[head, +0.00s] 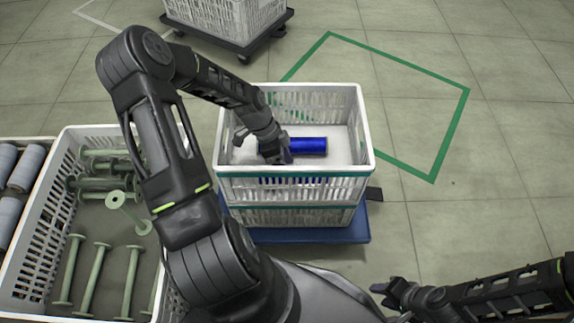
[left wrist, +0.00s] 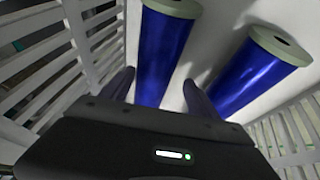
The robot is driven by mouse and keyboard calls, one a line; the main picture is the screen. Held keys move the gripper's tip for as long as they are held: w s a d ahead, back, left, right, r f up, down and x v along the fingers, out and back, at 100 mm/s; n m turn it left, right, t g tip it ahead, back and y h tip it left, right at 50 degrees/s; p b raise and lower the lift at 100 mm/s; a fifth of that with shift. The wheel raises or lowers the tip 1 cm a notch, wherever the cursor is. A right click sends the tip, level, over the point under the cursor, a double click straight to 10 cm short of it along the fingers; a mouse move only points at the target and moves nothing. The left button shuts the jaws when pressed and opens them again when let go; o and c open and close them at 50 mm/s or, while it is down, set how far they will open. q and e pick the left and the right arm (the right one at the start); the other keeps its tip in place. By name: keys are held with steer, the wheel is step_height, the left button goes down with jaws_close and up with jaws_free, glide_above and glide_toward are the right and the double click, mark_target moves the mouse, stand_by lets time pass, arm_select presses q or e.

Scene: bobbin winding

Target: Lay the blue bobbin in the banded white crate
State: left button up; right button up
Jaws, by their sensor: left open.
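The banded white crate (head: 300,189) has a green band below its rim and sits on another white crate. A blue bobbin (head: 307,146) lies on its floor, to the right of my left gripper (head: 275,152). The left wrist view shows two blue bobbins lying side by side inside slatted white walls. One bobbin (left wrist: 163,55) lies between the open fingers of my left gripper (left wrist: 158,92); the other bobbin (left wrist: 262,68) lies to the right, outside them. My right gripper (head: 390,295) is at the bottom, away from the crate; its jaw state is unclear.
The crate stack stands on a blue dolly (head: 310,235). At left, a white crate (head: 40,240) holds several pale green spools, with grey rolls beside it. Another white crate on a dark dolly (head: 240,47) stands behind.

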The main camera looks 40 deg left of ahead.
arm_select(q)
steer(key=shift+r+p, duration=0.4)
steer(key=shift+r, duration=0.25)
steer(key=p+v, duration=0.3)
steer(key=v, duration=0.8)
steer(key=shift+r, duration=0.4)
steer(key=shift+a, duration=0.15)
steer(key=shift+r, duration=0.1)
